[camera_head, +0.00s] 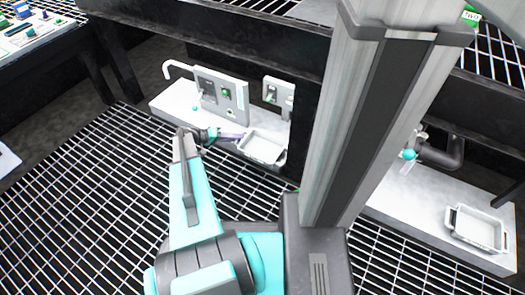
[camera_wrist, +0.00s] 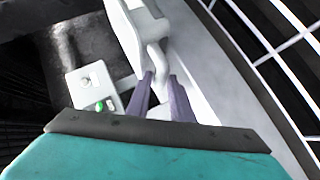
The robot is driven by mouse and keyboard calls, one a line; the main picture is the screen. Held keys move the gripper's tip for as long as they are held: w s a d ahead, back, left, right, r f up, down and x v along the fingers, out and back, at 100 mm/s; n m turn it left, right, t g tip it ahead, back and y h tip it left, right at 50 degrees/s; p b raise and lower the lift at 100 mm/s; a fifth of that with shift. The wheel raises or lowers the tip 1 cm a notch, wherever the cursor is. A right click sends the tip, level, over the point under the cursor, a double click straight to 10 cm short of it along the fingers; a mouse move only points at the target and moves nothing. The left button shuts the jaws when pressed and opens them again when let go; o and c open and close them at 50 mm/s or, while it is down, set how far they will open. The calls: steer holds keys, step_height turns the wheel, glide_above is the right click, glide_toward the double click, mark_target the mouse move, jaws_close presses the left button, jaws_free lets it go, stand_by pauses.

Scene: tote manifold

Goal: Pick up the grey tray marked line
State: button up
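A light grey tray (camera_head: 262,147) with raised walls sits on the low white shelf left of my column. A second similar tray (camera_head: 476,230) sits on the shelf at the far right. I can read no mark on either. My gripper (camera_head: 240,136) reaches the left end of the nearer tray. In the wrist view, the two purple fingers of my gripper (camera_wrist: 160,77) are apart, with the looped handle of the tray (camera_wrist: 132,32) at or between their tips. I cannot tell whether they touch it.
A panel with a switch and green button (camera_head: 221,95) stands behind the nearer tray, with another panel (camera_head: 271,93) to its right. A bent white pipe (camera_head: 178,67) rises at the left. A dark pipe (camera_head: 446,157) with a teal knob (camera_head: 408,154) is above the right shelf.

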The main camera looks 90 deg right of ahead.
jaws_close()
steer(key=shift+r, duration=0.1)
stand_by(0.3)
steer(key=shift+w+a+r+p, duration=0.2)
steer(key=shift+w+r+p, duration=0.25)
steer(key=shift+r, duration=0.1)
steer(key=r+p+v, duration=0.1)
steer(key=p+v, duration=0.4)
steer(key=v, duration=0.9)
steer(key=shift+r, duration=0.2)
